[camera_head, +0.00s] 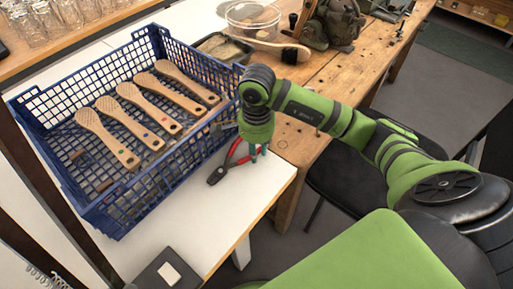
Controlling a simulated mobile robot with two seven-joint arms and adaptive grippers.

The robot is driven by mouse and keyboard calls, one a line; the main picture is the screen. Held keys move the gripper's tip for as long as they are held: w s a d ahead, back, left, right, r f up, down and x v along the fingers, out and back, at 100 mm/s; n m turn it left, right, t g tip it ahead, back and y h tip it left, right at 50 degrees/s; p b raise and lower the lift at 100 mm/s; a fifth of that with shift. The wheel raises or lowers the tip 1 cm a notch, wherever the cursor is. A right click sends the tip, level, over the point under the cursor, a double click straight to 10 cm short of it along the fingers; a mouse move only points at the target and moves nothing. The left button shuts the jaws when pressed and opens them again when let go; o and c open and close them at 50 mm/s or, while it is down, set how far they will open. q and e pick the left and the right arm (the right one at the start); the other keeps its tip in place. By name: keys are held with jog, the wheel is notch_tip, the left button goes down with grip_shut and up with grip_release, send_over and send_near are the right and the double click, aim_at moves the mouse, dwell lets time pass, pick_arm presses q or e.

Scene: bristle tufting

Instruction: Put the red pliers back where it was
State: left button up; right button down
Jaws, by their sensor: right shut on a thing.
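The red pliers (232,157) are at the right end of the white table, beside the blue crate. Their dark jaws point down and to the left, and the red handles reach toward my right gripper (256,153). My right gripper points down and is shut on the handle end of the red pliers; the fingers partly hide it. I cannot tell whether the pliers rest on the table or hang just above it. My left gripper is not in view.
The blue crate (120,222) holds several wooden brush bodies with coloured dots. A dark box (168,272) lies at the front. The white table (215,220) is bare in front of the pliers.

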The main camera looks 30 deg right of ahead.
jog(key=shift+f, duration=0.1)
jog(key=c, duration=1)
grip_release()
